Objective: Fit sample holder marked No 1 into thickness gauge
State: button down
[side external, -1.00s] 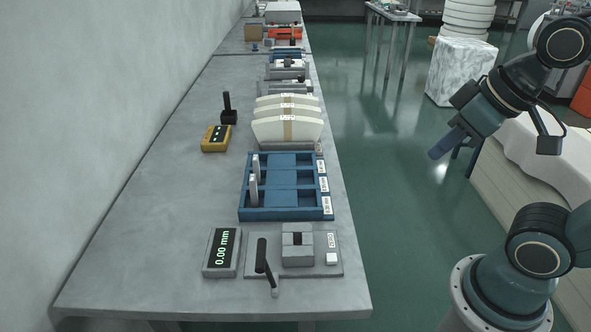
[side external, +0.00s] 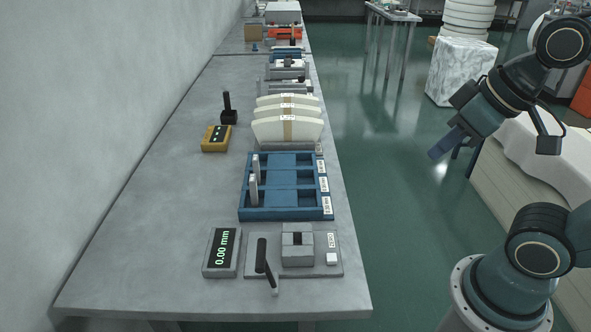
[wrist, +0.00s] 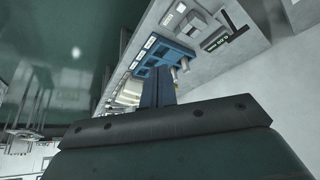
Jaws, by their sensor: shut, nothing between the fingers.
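The thickness gauge (side external: 298,247) stands on a grey base at the near end of the long bench, with a dark slot in its block, a lever (side external: 265,262) and a display (side external: 223,252) reading 0.00 mm. Several cream curved plates (side external: 287,128) with small labels stand upright in a rack behind the blue tray; they may be the sample holders, but I cannot read which is No 1. My gripper (side external: 439,148) is shut and empty, in the air right of the bench, apart from everything. Its fingers (wrist: 158,88) show together in the wrist view.
A blue tray (side external: 243,214) with compartments and two upright pale pieces lies between gauge and plates. A yellow meter (side external: 216,138) and a dark upright tool (side external: 228,108) stand left. The bench's left front is clear. A white-draped surface (side external: 535,175) is at right.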

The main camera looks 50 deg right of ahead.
jog(key=c, duration=2.2)
grip_release()
jog(key=c, duration=1)
grip_release()
jog(key=shift+o, duration=0.2)
jog(key=shift+w, duration=0.1)
